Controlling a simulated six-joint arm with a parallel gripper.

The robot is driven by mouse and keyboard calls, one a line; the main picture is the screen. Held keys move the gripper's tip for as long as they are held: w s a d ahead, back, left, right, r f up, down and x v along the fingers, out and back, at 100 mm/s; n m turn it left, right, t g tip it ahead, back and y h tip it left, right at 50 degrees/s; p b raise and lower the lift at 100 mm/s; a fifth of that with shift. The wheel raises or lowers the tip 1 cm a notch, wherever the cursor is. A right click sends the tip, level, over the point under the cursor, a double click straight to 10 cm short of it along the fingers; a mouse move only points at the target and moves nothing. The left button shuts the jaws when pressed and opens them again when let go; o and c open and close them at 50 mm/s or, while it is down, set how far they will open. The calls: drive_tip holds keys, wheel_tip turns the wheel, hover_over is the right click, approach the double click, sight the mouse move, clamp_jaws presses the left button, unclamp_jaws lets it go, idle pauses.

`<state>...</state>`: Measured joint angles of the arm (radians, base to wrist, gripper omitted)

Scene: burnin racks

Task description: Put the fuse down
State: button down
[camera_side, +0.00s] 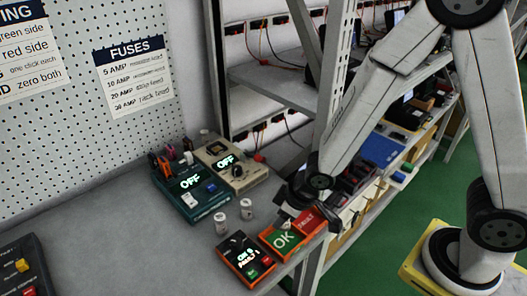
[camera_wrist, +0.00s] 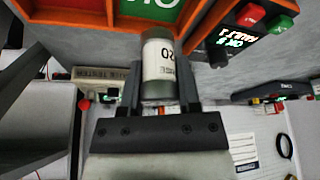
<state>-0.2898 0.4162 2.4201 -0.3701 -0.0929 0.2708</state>
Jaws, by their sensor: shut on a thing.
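The fuse (camera_wrist: 158,62) is a small cylinder with a white label reading 20 and a dark grey end. In the wrist view it sits between the two dark fingers of my gripper (camera_wrist: 160,84), which is shut on it. In the side view my gripper (camera_side: 291,207) is low at the front edge of the bench, by an orange tray (camera_side: 268,242) with a green OK part and a red FAULT part. The tray's edge is just beyond the fuse in the wrist view. I cannot tell whether the fuse touches anything below.
Two pale cylinders (camera_side: 222,223) (camera_side: 247,209) stand on the bench. An orange-edged box with a lit display (camera_side: 243,260) is left of the tray. Teal (camera_side: 190,199) and beige (camera_side: 231,165) OFF devices stand behind. A grey rack post (camera_side: 333,85) rises close to my arm. The left bench is mostly clear.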

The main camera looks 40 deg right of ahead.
sight(282, 229)
drive_tip(key=shift+f, duration=0.1)
drive_tip(key=shift+f, duration=2.35)
drive_tip(key=shift+f, duration=0.2)
drive_tip(key=shift+c, duration=1.6)
unclamp_jaws()
drive_tip(key=shift+r, duration=0.15)
drive_tip(key=v, duration=0.7)
drive_tip(key=shift+r, duration=0.2)
drive_tip(key=shift+s, duration=0.1)
drive_tip(key=shift+r, duration=0.1)
